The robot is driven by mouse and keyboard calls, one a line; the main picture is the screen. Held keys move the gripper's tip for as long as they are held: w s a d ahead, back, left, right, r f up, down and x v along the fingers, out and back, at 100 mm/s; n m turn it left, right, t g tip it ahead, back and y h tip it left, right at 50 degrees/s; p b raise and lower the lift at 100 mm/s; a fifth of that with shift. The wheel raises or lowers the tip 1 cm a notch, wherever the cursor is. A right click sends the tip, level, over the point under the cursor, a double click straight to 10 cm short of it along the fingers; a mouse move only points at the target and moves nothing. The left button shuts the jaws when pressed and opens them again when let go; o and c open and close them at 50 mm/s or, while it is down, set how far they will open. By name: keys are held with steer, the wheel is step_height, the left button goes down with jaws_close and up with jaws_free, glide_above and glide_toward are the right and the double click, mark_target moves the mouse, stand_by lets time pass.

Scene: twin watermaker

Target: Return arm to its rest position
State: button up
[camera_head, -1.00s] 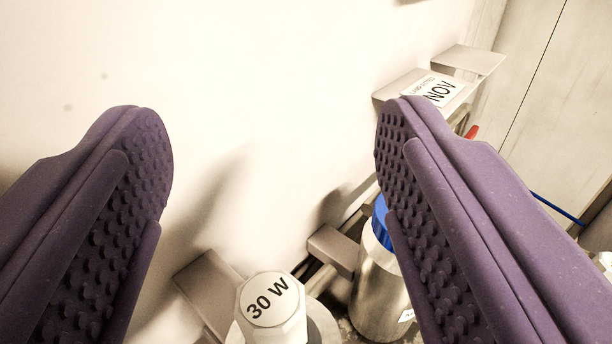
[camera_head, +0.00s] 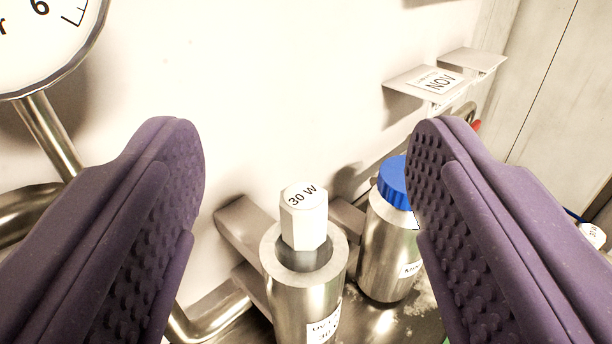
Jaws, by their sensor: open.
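My gripper (camera_head: 308,215) shows as two purple, studded fingers, one at each side of the head camera view. The fingers are wide apart with nothing between their pads. Beyond them, lower in the view, a white hexagonal piece marked "30 W" (camera_head: 304,220) stands upright in a metal cylinder (camera_head: 305,290). No rest place for the arm can be made out.
A metal bottle with a blue cap (camera_head: 392,183) stands right of the cylinder, near the right finger. A gauge (camera_head: 45,40) and metal pipes (camera_head: 48,130) are at left. Metal brackets, one labelled "NOV" (camera_head: 437,82), stick out from the pale wall. A panel stands at right.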

steer(key=shift+s+d, duration=0.15)
steer(key=shift+s, duration=0.1)
stand_by(0.3)
